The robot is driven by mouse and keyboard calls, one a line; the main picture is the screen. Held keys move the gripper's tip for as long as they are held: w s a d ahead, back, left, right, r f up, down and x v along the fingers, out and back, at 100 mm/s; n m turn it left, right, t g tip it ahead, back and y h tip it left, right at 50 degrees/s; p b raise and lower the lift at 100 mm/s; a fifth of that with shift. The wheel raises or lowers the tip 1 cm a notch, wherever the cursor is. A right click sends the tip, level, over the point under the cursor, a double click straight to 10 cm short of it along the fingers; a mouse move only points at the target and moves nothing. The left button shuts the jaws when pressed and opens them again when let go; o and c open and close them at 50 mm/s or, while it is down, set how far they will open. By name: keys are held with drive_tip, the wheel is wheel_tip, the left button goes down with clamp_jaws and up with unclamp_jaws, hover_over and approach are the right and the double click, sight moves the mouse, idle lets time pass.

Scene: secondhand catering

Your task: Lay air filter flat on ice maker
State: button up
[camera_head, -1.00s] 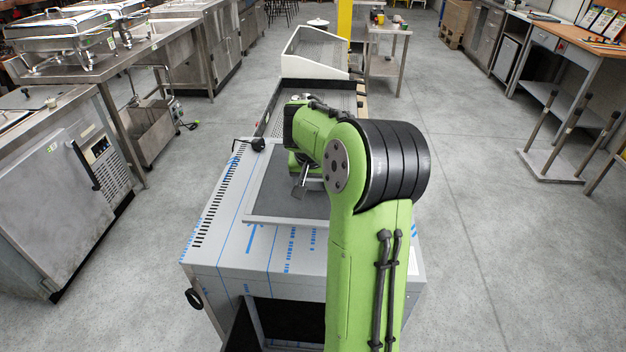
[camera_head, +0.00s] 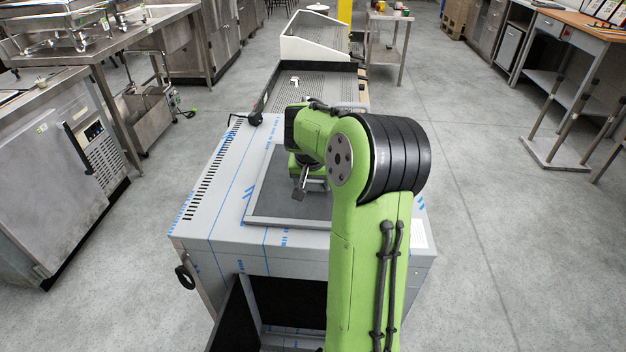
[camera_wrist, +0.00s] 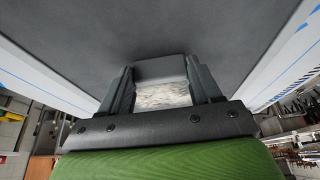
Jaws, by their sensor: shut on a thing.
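My gripper (camera_wrist: 160,88) is shut on a small block with a grey face and a whitish, rough-textured side, which looks like the air filter (camera_wrist: 160,96). In the head view, my gripper (camera_head: 312,184) is largely hidden by my green arm, and a grey edge shows beneath it. Below is a steel cabinet (camera_head: 215,215) with blue-marked film and vent slots, apparently the ice maker. Its top carries a dark panel (camera_head: 270,195) in a light frame. The panel also fills the wrist view (camera_wrist: 70,35). I cannot tell whether the held block touches it.
A perforated tray unit (camera_head: 335,85) adjoins the cabinet's far side, with a black knob (camera_head: 255,118) near the joint. A steel appliance (camera_head: 45,170) stands left. A workbench (camera_head: 575,40) is at far right.

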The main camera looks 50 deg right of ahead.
drive_tip(key=shift+r, duration=0.1)
drive_tip(key=o, duration=1.3)
drive_tip(key=shift+c, duration=0.2)
drive_tip(key=p+v, duration=0.5)
drive_tip(key=v, duration=1)
drive_tip(key=shift+r, duration=0.35)
drive_tip(key=shift+s+a, duration=0.1)
